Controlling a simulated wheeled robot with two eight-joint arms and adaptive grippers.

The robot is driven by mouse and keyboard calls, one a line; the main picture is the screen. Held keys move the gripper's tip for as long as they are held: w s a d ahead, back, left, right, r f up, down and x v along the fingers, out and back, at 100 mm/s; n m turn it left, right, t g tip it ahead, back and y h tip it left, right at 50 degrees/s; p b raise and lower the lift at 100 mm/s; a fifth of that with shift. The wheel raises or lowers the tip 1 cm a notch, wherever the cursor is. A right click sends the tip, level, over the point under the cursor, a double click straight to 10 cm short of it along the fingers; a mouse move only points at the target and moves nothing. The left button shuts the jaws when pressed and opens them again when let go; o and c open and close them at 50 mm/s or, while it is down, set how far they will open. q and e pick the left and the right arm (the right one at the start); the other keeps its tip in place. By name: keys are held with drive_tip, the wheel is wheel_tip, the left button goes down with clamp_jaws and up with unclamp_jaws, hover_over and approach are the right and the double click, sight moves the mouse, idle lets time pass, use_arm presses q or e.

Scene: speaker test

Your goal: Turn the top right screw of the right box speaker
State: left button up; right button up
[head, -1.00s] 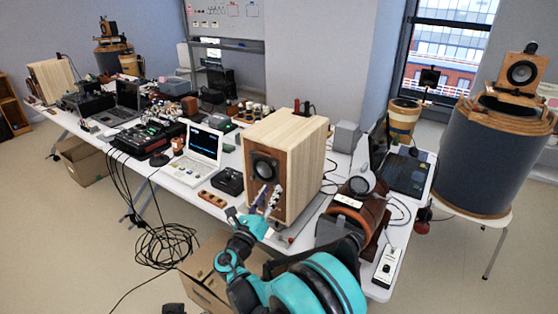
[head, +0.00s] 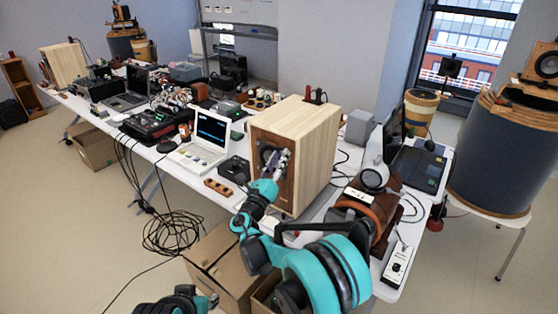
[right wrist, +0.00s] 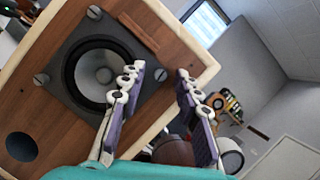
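The right box speaker (head: 318,150) stands on the table, a pale wood case with a brown front. In the right wrist view its round driver (right wrist: 95,72) sits in a dark square plate with three screws showing. The top right screw (right wrist: 161,74) lies in the gap between my right fingertips in the picture; I cannot tell whether they touch it. My right gripper (right wrist: 160,76) is open, with one finger across the driver plate and one past the case edge. It also shows in front of the driver in the head view (head: 274,160). My left gripper (head: 208,300) shows partly at the bottom edge, finger state unclear.
The white table (head: 180,172) is crowded. A small white computer (head: 208,135) and a black box (head: 234,169) stand left of the speaker. Headphones (head: 374,176) and a laptop (head: 418,166) are on its right. Cardboard boxes (head: 222,270) and coiled cables (head: 172,232) are on the floor.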

clamp_jaws()
drive_tip(key=shift+m, duration=0.5)
